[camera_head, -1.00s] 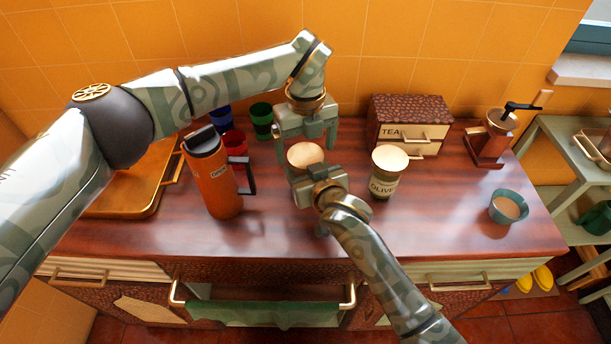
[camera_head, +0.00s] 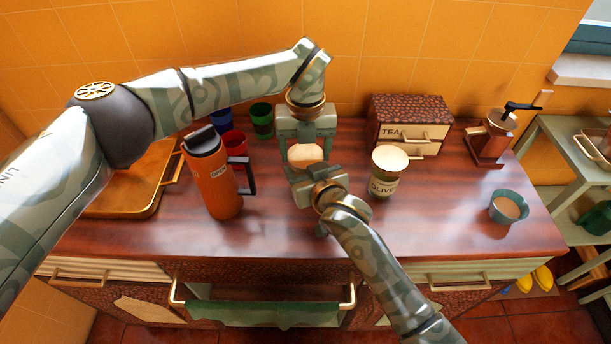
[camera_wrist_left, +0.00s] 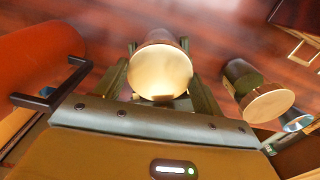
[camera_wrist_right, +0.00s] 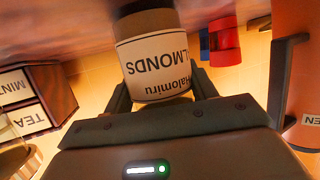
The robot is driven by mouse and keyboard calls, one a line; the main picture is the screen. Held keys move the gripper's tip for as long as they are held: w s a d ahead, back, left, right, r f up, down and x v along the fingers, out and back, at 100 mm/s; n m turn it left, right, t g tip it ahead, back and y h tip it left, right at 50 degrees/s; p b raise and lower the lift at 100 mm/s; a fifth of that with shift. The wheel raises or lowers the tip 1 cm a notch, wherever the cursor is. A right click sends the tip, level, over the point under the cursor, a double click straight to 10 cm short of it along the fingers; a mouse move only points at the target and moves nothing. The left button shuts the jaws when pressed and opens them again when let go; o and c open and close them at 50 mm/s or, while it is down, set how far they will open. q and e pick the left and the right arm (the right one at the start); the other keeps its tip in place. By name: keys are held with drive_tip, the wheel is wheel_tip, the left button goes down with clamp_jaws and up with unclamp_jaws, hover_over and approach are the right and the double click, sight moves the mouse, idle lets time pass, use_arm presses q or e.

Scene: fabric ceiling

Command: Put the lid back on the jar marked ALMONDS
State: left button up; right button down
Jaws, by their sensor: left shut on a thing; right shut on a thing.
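The round pale lid (camera_head: 305,153) shows between the arms in the head view and face-on in the left wrist view (camera_wrist_left: 161,72). My left gripper (camera_head: 305,146) comes from behind and is shut on the lid's sides. The ALMONDS jar (camera_wrist_right: 155,62) fills the middle of the right wrist view, its label upside down there; in the head view it is mostly hidden. My right gripper (camera_head: 312,168) is shut on the jar from the front. The lid is lined up over the jar's top; I cannot tell whether it is seated.
An OLIVE jar (camera_head: 386,183) with a pale lid stands close on the right. An orange flask (camera_head: 211,180) stands left, with red (camera_head: 236,146) and green (camera_head: 262,122) cups behind. A TEA drawer box (camera_head: 405,112) is at the back. Counter at front is clear.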

use_arm(q)
drive_tip(key=m, duration=0.4)
drive_tip(key=o, duration=1.1)
drive_tip(key=shift+o, duration=0.2)
drive_tip(key=shift+d+r, duration=0.1)
wheel_tip(320, 180, up, 12)
use_arm(e)
drive_tip(key=shift+c, duration=2)
unclamp_jaws()
use_arm(q)
drive_tip(key=shift+w, duration=0.1)
